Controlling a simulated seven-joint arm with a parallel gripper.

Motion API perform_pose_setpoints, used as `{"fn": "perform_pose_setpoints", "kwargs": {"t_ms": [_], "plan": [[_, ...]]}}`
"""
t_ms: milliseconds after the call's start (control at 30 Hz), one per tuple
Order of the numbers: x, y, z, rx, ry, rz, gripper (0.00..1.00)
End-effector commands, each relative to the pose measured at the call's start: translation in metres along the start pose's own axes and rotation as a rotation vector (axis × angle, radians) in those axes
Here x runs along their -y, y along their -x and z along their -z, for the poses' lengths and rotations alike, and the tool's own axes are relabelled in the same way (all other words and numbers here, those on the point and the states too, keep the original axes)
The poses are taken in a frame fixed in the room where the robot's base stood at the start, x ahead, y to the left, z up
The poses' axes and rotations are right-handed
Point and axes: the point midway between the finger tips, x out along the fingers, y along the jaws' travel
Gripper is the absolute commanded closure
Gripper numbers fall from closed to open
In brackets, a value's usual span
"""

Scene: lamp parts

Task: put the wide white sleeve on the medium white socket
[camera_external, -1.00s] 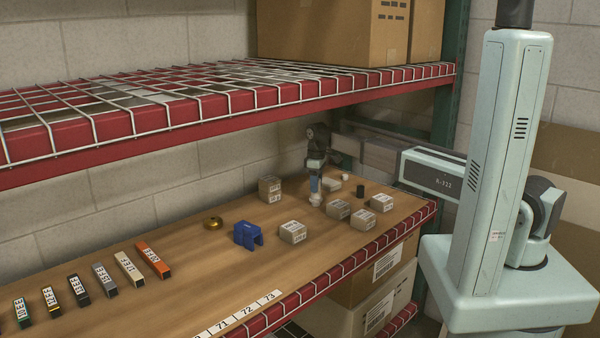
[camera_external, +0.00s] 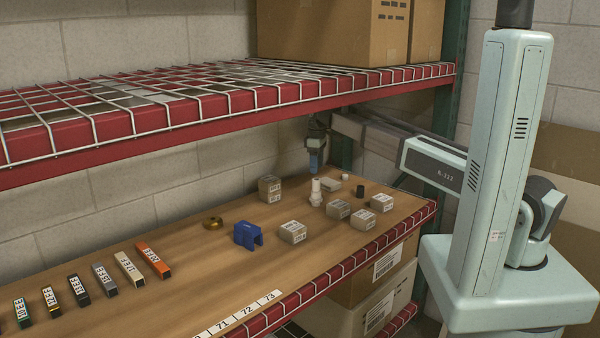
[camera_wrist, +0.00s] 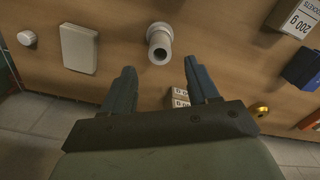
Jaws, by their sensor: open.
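A white stepped piece (camera_external: 316,194) stands upright on the shelf, with a broad lower part and a narrower tube on top. It looks like socket and sleeve together, but I cannot tell where one part ends. In the wrist view the same white piece (camera_wrist: 160,42) shows its open round end, ahead of and between the fingers. My gripper (camera_external: 314,171) is above it, open and empty, with its blue fingers pointing down and apart from it. The wrist view shows my gripper's fingers (camera_wrist: 162,73) spread with nothing between them touching.
Near the white piece are a flat pale block (camera_external: 332,184), a small white round part (camera_external: 345,177) and a black cylinder (camera_external: 360,190). Several small labelled boxes (camera_external: 293,232) stand around. A blue holder (camera_external: 248,235) and a brass ring (camera_external: 213,223) lie left. The upper rack (camera_external: 290,98) hangs overhead.

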Motion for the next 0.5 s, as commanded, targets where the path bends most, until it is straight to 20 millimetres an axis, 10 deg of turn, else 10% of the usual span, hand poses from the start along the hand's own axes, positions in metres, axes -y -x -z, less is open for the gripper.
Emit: {"fn": "perform_pose_setpoints", "kwargs": {"t_ms": [500], "plan": [[0.000, 0.048, 0.000, 0.000, 0.000, 0.000, 0.41]]}}
